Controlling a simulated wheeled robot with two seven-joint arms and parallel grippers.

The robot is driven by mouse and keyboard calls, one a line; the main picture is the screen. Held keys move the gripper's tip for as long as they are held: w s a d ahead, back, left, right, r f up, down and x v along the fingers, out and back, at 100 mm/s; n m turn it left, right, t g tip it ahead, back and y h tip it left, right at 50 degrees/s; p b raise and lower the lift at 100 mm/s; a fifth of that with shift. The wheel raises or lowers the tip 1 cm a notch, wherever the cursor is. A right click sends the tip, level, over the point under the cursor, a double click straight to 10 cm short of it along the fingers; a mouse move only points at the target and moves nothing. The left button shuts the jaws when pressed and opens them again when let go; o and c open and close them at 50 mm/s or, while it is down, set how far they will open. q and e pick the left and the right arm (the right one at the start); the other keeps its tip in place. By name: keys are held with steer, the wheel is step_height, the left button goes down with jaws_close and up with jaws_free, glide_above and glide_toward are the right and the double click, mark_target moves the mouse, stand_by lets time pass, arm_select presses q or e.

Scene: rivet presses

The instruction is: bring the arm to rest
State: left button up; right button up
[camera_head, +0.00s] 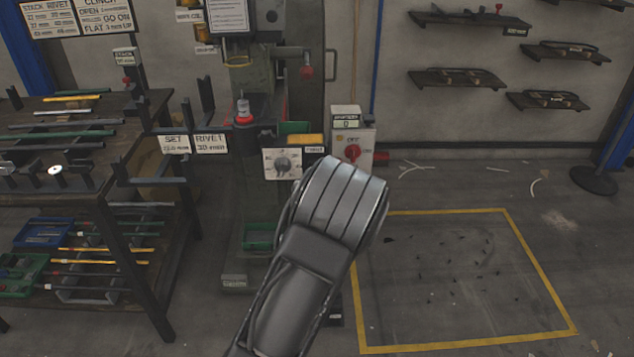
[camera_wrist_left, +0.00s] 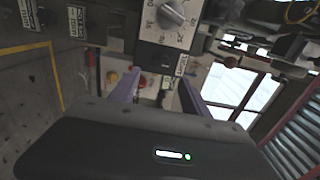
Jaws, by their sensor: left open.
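My left arm (camera_head: 310,250) reaches up from the bottom of the head view, in front of the rivet press (camera_head: 285,100). Its grey links hide its own gripper in that view. In the left wrist view the two purple fingers of my left gripper (camera_wrist_left: 158,90) stand apart with nothing seen between them. The dial box (camera_head: 282,163) of the press is just above the arm in the head view. In the left wrist view the dial (camera_wrist_left: 172,14) is above the fingers, close by. My right gripper is in neither view.
A dark workbench (camera_head: 140,105) with rods and trays stands on the left. A control box (camera_head: 352,145) with a red switch stands right of the press. The yellow-outlined floor area (camera_head: 510,215) is clear but for small dark scraps. Shelves (camera_head: 457,78) hang on the back wall.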

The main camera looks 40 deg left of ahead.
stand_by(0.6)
arm_select(q)
steer(key=s+d+f+n+g+h+p, duration=0.25)
steer(key=s+d+f+n+h, duration=0.2)
steer(key=d+f, duration=0.5)
steer(key=s+d+f+n+g+h+p, duration=0.1)
steer(key=s+d+f+n+g+h, duration=0.35)
steer(key=d+f, duration=0.5)
steer(key=s+d+f+n+g+h+p, duration=0.1)
steer(key=s+d+n+g+h+p, duration=0.2)
steer(key=s+d, duration=1.5)
steer(key=s+g+h+p, duration=0.3)
steer(key=s+p, duration=0.1)
steer(key=shift+n+g+p, duration=0.3)
steer(key=shift+g+p, duration=0.05)
steer(key=shift+g, duration=0.05)
steer(key=shift+w, duration=0.1)
